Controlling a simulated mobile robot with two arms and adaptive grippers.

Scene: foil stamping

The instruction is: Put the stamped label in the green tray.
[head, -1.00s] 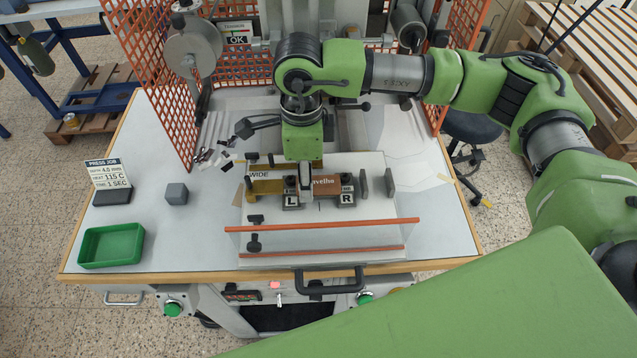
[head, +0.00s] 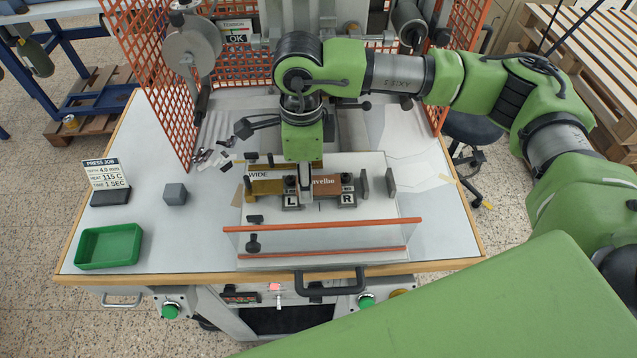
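A brown label (head: 323,186) with pale lettering ending in "avelho" lies on the press bed between the jaws marked L (head: 291,200) and R (head: 347,198). My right arm reaches in from the right, and its gripper (head: 306,197) points down in front of the label's left part, hiding some of the lettering. The fingers are seen edge-on, so I cannot tell whether they are open or touch the label. The green tray (head: 139,245) stands empty at the table's front left. My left gripper is out of view.
A grey cube (head: 175,194) and the press job card (head: 105,173) stand near the tray. A clear guard with orange rails (head: 322,227) fronts the press bed. Orange mesh panels (head: 160,85) flank the press. The table between cube and guard is clear.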

